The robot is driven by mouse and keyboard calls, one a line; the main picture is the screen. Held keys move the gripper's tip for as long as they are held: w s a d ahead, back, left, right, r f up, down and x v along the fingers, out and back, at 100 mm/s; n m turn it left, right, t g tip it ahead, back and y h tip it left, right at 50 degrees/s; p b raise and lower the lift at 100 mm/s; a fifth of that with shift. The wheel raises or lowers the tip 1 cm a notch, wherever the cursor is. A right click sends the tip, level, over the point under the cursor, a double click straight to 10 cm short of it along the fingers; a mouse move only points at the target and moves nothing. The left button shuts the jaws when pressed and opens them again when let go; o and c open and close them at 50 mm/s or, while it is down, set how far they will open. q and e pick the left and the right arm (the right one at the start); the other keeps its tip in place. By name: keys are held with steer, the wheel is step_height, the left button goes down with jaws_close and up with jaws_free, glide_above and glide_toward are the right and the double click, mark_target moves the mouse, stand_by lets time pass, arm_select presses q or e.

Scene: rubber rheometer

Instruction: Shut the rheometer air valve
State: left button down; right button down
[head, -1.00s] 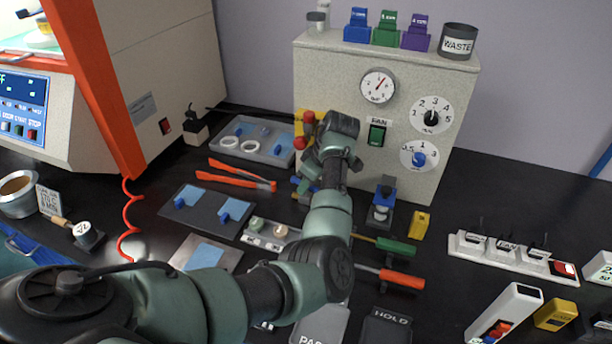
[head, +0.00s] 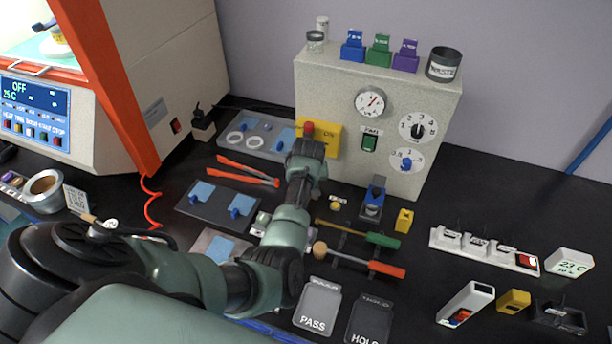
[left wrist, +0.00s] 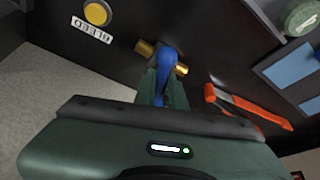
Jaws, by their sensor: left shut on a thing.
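The air valve shows in the left wrist view as a blue lever handle (left wrist: 166,60) on a brass body (left wrist: 145,48). Brass ends stick out on both sides of the lever. My left gripper (left wrist: 163,88) is shut on the blue lever, which runs down between its fingers. The lever's lower part is partly hidden by the fingers. In the head view my left wrist (head: 304,165) is in front of the grey cabinet (head: 345,85) and hides the valve. My right gripper is not in view.
A yellow plate (head: 328,139) with a red button is just behind my wrist. A yellow button (left wrist: 96,13) labelled BLEED is near the valve. Orange tongs (head: 248,171), a grey tray (head: 262,153), a blue-topped device (head: 373,197) and screwdriver-like tools (head: 383,240) lie around.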

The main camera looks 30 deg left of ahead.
arm_select(q)
steer(key=shift+r+m+t+h+p, duration=0.1)
steer(key=shift+m+t+h+p, duration=0.2)
steer(key=shift+m+p, duration=0.55)
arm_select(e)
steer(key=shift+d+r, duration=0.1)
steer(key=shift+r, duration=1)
arm_select(q)
steer(key=c, duration=1.5)
jaws_free()
steer(key=v, duration=0.7)
steer(key=shift+s+r+b, duration=0.1)
steer(key=shift+r+b, duration=0.15)
steer(key=shift+b, duration=0.15)
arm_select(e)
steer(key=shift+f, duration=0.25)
